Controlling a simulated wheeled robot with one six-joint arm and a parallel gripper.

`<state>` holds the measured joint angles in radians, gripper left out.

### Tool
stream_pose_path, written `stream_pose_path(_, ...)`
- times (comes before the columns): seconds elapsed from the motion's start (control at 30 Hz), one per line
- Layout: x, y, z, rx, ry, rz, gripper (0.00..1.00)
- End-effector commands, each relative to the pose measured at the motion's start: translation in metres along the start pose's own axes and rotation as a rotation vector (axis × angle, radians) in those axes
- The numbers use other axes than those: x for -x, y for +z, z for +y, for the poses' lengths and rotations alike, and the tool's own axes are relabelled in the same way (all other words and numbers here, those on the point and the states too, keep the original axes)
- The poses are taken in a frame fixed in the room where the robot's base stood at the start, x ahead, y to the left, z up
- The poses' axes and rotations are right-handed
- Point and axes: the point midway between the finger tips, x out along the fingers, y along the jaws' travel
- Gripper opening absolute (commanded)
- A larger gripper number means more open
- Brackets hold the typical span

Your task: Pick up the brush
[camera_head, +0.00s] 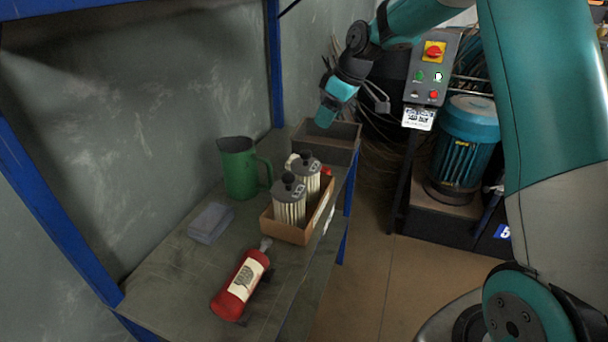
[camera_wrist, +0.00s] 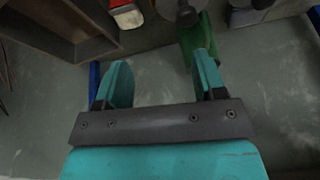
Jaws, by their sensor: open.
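The likely brush is a small red thing with a pale, bristle-like end (camera_wrist: 126,14) at the top edge in the wrist view, only partly in frame. In the head view only a small red bit (camera_head: 327,171) shows behind the white filters, beside the grey bin, so its full shape is hidden. My gripper (camera_head: 338,106) hangs above the far end of the shelf, over the bin. In the wrist view its two teal fingers (camera_wrist: 162,62) are spread apart with nothing between them, and the red thing lies beyond the fingertips.
A grey bin (camera_head: 342,131) stands at the shelf's far end. Nearer are a cardboard box (camera_head: 284,231) with white filters (camera_head: 290,203), a green jug (camera_head: 238,167), a grey block (camera_head: 210,222) and a red bottle (camera_head: 240,286). A blue post (camera_head: 274,65) stands close behind.

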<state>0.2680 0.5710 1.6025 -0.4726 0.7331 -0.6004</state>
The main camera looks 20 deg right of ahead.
Motion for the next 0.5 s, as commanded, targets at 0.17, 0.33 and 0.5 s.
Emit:
stream_pose_path(0.17,-0.031,0.028,0.069,0.018,0.043,0.009,0.64)
stream_pose_path(0.33,-0.05,0.034,0.083,0.026,0.051,0.01,0.64)
stream_pose_path(0.5,-0.087,0.035,0.084,0.024,0.05,0.009,0.64)
